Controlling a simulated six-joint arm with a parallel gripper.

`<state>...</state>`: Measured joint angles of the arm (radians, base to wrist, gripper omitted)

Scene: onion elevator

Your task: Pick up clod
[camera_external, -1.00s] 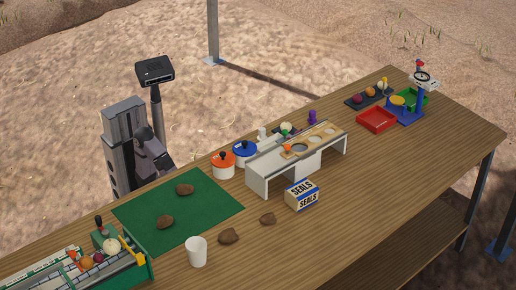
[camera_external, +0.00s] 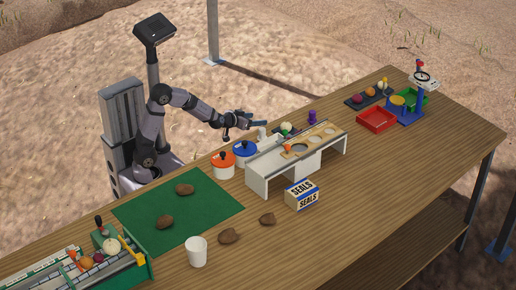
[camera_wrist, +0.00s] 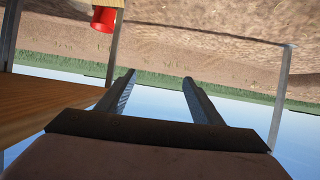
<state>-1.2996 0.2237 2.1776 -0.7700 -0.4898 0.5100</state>
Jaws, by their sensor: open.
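Several brown clods lie in the external view. One clod (camera_external: 184,189) and another clod (camera_external: 165,222) are on the green mat (camera_external: 205,205). One clod (camera_external: 229,236) and another clod (camera_external: 268,219) lie on bare wood in front of the mat. My gripper (camera_external: 262,123) is raised over the table's back edge, behind the blue-lidded pot and well apart from the clods. In the wrist view my gripper (camera_wrist: 158,85) is open and empty, with sky and ground between its fingers. No clod shows in the wrist view.
A white cup (camera_external: 197,252) stands in front of the mat. An orange-lidded pot (camera_external: 223,165), a blue-lidded pot (camera_external: 245,153), a white stand (camera_external: 262,175) and a SEALS box (camera_external: 302,195) are right of it. A green machine (camera_external: 110,260) stands at left.

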